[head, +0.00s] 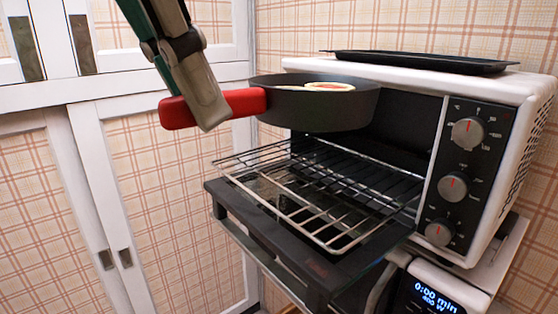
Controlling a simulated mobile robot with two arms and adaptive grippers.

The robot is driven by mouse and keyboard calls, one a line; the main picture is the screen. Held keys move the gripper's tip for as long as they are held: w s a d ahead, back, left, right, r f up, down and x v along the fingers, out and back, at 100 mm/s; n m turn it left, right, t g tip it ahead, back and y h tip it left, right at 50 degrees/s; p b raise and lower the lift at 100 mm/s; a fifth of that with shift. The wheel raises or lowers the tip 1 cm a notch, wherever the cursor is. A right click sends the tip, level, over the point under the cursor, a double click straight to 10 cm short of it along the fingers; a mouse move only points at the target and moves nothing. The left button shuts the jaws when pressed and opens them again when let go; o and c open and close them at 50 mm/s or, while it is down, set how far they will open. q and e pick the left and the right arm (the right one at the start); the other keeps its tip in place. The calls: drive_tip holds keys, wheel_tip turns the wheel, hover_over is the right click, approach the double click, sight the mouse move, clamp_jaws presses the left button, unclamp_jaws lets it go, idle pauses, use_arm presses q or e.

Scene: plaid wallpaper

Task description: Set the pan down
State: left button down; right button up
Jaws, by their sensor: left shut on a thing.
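A dark round pan (318,108) with a red handle (245,101) is in the air in front of the upper part of the white toaster oven (527,88). A pale round piece of food (330,86) lies in the pan. My left gripper (207,110) comes down from the top left and is shut on the red handle. The pan looks about level and is above the wire rack (320,205), which sticks out of the oven's opening. My right gripper is not in view.
The oven door (270,240) is folded down under the rack. A dark tray (420,62) lies on top of the oven. Control knobs (467,131) are on the oven's right side. A device with a lit display (437,300) is below. White cupboard doors (100,170) stand at left.

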use_arm(q)
drive_tip(key=w+d+f+p, duration=0.1)
drive_tip(key=w+f, duration=0.2)
drive_tip(key=w+d+f+p, duration=0.1)
drive_tip(key=w+f, duration=0.3)
drive_tip(key=w+d+f+p, duration=0.1)
drive_tip(key=w+f, duration=0.3)
drive_tip(key=shift+d+f+p, duration=0.1)
drive_tip(key=shift+p, duration=0.3)
drive_tip(key=shift+w+f, duration=0.1)
drive_tip(key=shift+f, duration=0.4)
drive_tip(key=c, duration=2)
unclamp_jaws()
drive_tip(key=shift+s, duration=0.2)
drive_tip(key=shift+c, duration=0.2)
drive_tip(key=shift+w, duration=0.1)
